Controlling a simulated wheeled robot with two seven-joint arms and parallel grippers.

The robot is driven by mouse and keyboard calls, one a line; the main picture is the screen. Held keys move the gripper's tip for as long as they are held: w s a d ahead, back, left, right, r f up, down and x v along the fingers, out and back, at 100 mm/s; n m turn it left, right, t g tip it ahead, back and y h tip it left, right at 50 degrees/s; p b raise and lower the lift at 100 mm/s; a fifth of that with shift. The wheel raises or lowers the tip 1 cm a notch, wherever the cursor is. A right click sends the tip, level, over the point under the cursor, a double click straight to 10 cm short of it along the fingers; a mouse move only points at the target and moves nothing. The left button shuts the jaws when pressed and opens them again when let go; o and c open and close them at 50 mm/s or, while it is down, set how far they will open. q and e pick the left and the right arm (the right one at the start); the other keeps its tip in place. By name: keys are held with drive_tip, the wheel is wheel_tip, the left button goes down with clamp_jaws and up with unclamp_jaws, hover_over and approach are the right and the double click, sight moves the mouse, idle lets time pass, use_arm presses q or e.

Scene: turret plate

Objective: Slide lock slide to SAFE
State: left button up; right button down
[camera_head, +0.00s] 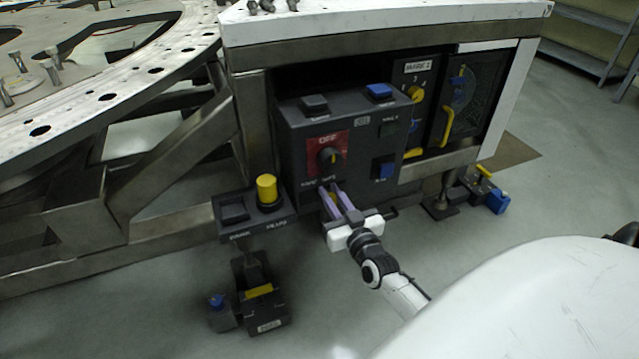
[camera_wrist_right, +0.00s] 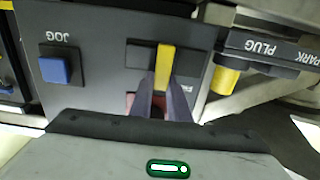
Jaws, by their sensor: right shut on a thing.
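The lock slide shows as a yellow tab (camera_wrist_right: 166,60) in a dark slot on the front of the grey control box (camera_head: 300,130). In the right wrist view the tab stands near the middle of the visible slot, with dark track on both sides. My right gripper (camera_wrist_right: 163,85) is shut on the tab, its two fingers reaching up to it. In the head view the right gripper (camera_head: 334,192) is at the box's lower front edge, below the red dial plate (camera_head: 341,141). The fingers partly hide the slot labels, so I cannot read which end is SAFE. My left gripper is not in view.
A blue JOG button (camera_wrist_right: 54,70) is on the same face. A yellow plug (camera_head: 266,189) stands on a low bracket left of the box. A panel with a yellow handle (camera_head: 447,126) is to the right.

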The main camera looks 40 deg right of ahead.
drive_tip(key=c, duration=1.8)
unclamp_jaws()
drive_tip(key=shift+s+d, duration=0.25)
drive_tip(key=shift+d, duration=0.15)
drive_tip(key=shift+o, duration=0.6)
drive_tip(key=shift+a, duration=0.15)
drive_tip(key=shift+s+a, duration=0.1)
drive_tip(key=shift+s, duration=0.1)
use_arm(q)
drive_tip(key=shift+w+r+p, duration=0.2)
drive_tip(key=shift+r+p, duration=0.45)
drive_tip(key=shift+p, duration=0.6)
use_arm(e)
drive_tip(key=v, duration=0.9)
drive_tip(key=shift+s, duration=0.3)
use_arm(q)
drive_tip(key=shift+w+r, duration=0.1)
use_arm(e)
drive_tip(key=shift+a, duration=0.1)
